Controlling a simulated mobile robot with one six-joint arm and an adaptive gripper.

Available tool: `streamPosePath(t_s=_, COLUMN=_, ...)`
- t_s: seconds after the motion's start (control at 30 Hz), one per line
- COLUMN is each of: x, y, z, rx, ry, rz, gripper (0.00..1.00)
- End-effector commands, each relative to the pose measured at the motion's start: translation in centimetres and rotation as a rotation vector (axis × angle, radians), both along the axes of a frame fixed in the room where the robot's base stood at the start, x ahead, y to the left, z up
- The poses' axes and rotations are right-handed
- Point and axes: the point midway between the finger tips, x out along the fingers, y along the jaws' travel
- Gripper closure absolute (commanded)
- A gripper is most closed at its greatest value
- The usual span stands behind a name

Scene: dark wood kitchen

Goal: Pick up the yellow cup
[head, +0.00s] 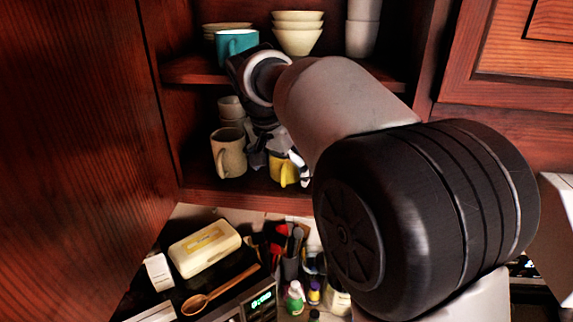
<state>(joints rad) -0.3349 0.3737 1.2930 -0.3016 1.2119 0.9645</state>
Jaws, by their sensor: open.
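The yellow cup (284,170) stands on the lower shelf of the open cupboard, with its handle toward me. It is partly hidden behind my gripper and arm. My gripper (279,160) is open and points down into the lower compartment, right at the cup. Its fingers show close to the cup's left and right sides. I cannot tell whether they touch it.
A beige mug (229,153) and stacked cups (231,108) stand left of my gripper. The upper shelf (190,70) holds a teal mug (236,42) and stacked bowls (298,38). Below, the counter holds a butter dish (204,249), wooden spoon (220,291) and bottles (295,298).

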Motion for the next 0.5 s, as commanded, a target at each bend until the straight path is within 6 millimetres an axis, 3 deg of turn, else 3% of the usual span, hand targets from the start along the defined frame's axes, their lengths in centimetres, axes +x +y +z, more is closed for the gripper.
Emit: streamPosePath(t_s=0.5, x=-0.03, y=0.02, z=0.02, rx=0.000, ry=0.000, rz=0.000, gripper=0.40)
